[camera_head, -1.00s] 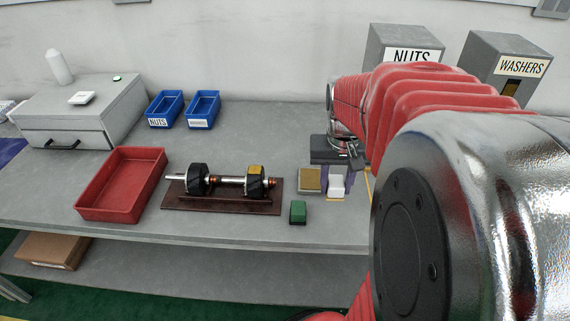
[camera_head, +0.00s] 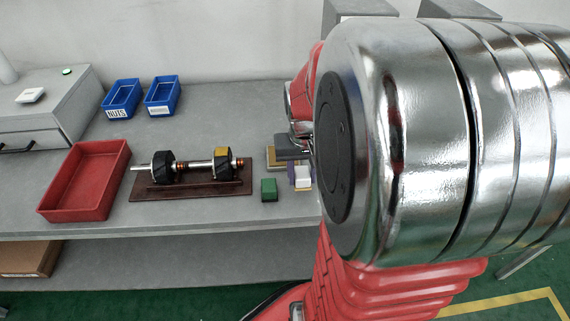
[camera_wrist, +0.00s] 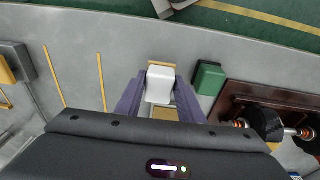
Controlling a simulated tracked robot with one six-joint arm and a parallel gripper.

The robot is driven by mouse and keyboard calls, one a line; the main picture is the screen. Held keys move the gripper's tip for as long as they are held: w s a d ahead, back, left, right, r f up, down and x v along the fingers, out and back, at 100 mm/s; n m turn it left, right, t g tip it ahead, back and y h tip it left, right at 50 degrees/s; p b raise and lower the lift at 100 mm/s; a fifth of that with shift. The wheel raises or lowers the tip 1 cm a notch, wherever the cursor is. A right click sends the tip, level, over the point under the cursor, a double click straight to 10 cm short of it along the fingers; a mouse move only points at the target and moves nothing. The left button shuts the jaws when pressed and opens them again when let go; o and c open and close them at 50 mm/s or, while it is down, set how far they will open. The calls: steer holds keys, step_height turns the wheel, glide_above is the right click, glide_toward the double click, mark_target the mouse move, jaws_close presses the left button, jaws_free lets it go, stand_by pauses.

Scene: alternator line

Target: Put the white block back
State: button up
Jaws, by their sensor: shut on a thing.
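The white block (camera_wrist: 160,85) is between the two purple fingers of my gripper (camera_wrist: 159,84) in the wrist view, and the gripper is shut on it. In the head view the white block (camera_head: 302,174) shows beside my chrome arm link, which hides part of the gripper. A tan-yellow edge shows just past the block in the wrist view. I cannot tell whether the block touches the bench. A tan block (camera_wrist: 165,113) shows between the fingers, nearer the gripper body.
A green block (camera_head: 269,190) stands close beside the fingers, also in the wrist view (camera_wrist: 208,78). A rotor (camera_head: 197,167) lies on a brown stand (camera_head: 190,190). A red tray (camera_head: 86,181) and blue bins (camera_head: 122,97) are left. Yellow strips mark the bench (camera_wrist: 102,82).

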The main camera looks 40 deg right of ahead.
mark_target(302, 184)
steer(key=shift+f, duration=1.85)
steer(key=o, duration=1)
steer(key=r, duration=0.8)
steer(key=s+a+r, duration=0.1)
steer(key=r, duration=0.3)
steer(key=shift+a, duration=0.1)
steer(key=shift+a, duration=0.1)
